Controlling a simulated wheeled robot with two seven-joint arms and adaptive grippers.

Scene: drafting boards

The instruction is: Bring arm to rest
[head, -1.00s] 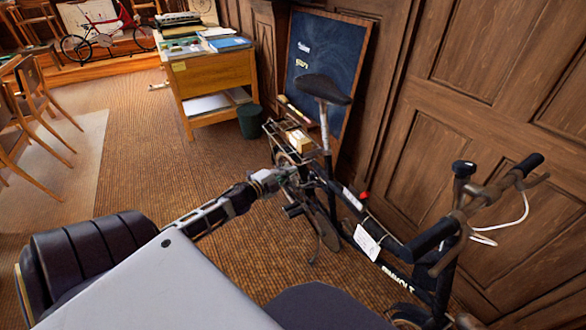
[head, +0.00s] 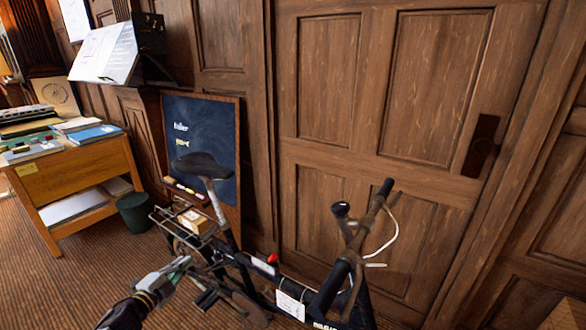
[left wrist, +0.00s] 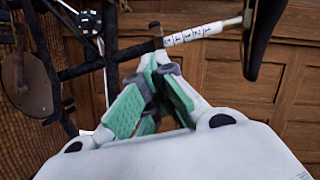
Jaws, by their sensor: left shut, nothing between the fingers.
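My left gripper (head: 182,263) is at the lower left of the head view, its arm coming up from the bottom edge. It is shut and empty. It is in front of the rear part of a dark bicycle (head: 320,300); whether it touches the bicycle I cannot tell. In the left wrist view, the green-padded fingers (left wrist: 160,72) come together at their tips, in front of the bicycle's seat post (left wrist: 195,34). My right gripper is in neither view.
A wooden desk (head: 85,180) with books stands at the left, beside a dark green bin (head: 135,212). A chalkboard (head: 225,135) leans against the wood-panelled wall behind the bicycle. A panelled door (head: 385,140) is at the right. Carpet (head: 70,285) shows at the lower left.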

